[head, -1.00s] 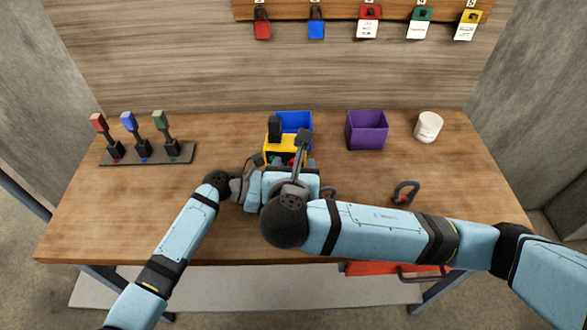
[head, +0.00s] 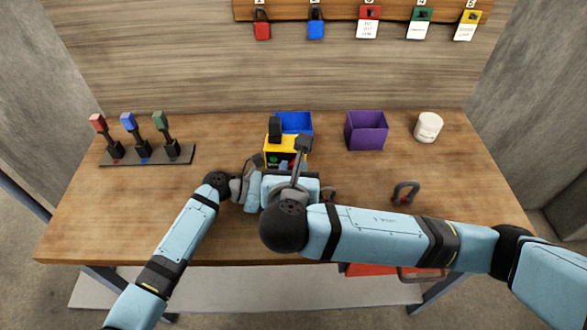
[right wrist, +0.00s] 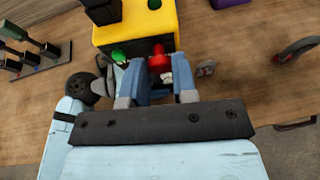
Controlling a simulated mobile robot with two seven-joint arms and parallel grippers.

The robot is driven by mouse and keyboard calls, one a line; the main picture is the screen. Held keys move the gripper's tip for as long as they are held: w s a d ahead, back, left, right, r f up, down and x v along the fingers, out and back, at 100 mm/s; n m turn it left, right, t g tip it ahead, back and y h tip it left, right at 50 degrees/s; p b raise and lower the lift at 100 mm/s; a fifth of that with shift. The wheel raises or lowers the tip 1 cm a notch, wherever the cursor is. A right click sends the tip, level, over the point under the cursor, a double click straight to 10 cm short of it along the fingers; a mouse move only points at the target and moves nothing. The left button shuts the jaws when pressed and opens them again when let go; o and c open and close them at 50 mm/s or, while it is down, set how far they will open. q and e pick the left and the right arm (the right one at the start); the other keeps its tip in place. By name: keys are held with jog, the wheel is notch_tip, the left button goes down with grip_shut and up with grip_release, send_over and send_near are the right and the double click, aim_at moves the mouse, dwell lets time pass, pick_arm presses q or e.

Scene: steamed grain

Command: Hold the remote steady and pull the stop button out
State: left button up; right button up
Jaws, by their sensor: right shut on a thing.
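The yellow remote (head: 288,143) is at the middle of the table, partly hidden behind my right wrist. In the right wrist view, the remote (right wrist: 135,35) shows a green button (right wrist: 120,56) and a red stop button (right wrist: 159,58). My right gripper (right wrist: 161,76) is in front of the remote, shut on the red stop button. My left gripper (head: 257,161) is at the remote's left side, low in the head view. Its fingertips are mostly hidden, so I cannot tell whether it grips the remote.
A blue bin (head: 296,121) stands behind the remote, a purple bin (head: 367,130) and white cup (head: 428,127) to its right. A shackle (head: 405,192) lies right of my right gripper. A lever panel (head: 150,156) is at left. Padlocks (head: 316,28) hang on the wall.

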jog(key=o, duration=1)
jog(key=shift+c, duration=0.2)
jog(key=v, duration=1.2)
pick_arm(q)
jog(key=o, duration=0.8)
